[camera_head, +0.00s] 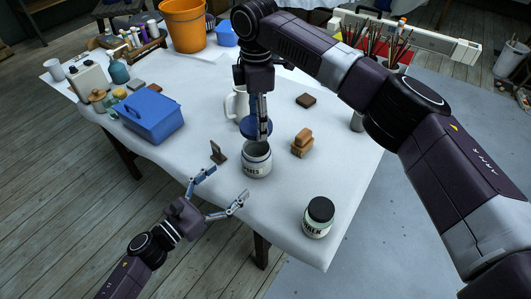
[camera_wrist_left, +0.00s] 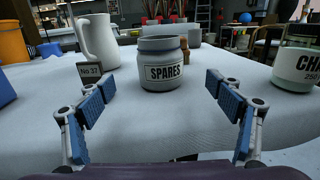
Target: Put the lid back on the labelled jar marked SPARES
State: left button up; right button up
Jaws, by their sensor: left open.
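The SPARES jar (camera_head: 257,167) stands upright and open on the white-covered table; its label faces my left gripper in the left wrist view (camera_wrist_left: 162,72). A blue round lid (camera_head: 250,130) hangs above and slightly behind its mouth, apart from it. My right gripper (camera_head: 263,132) reaches down from above and appears shut on the lid; its fingers partly hide the grip. The lid does not show in the left wrist view. My left gripper (camera_head: 228,181) is open and empty at the table's front edge, its fingers (camera_wrist_left: 169,88) pointing toward the jar without touching it.
A number card (camera_head: 218,152) stands left of the jar, a white jug (camera_head: 236,104) behind. A blue toolbox (camera_head: 149,115) is at left. Bare cloth lies between the jars.

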pick_arm(q)
jog(key=shift+s+a+r, duration=0.1)
jog(key=shift+s+a, duration=0.05)
jog(key=shift+a, duration=0.05)
pick_arm(e)
jog(key=shift+s+a+r, duration=0.1)
jog(key=shift+s+a, duration=0.1)
jog(key=shift+a, duration=0.05)
pick_arm(q)
send_near(266, 148)
jog(key=x, duration=0.5)
jog(key=shift+d, duration=0.1)
pick_arm(e)
jog(key=shift+d, duration=0.1)
pick_arm(q)
jog(key=shift+c, duration=0.7)
jog(key=c, duration=1.6)
jog(key=shift+c, duration=0.2)
pick_arm(e)
jog(key=shift+f, duration=2.55)
jog(key=shift+f, duration=0.9)
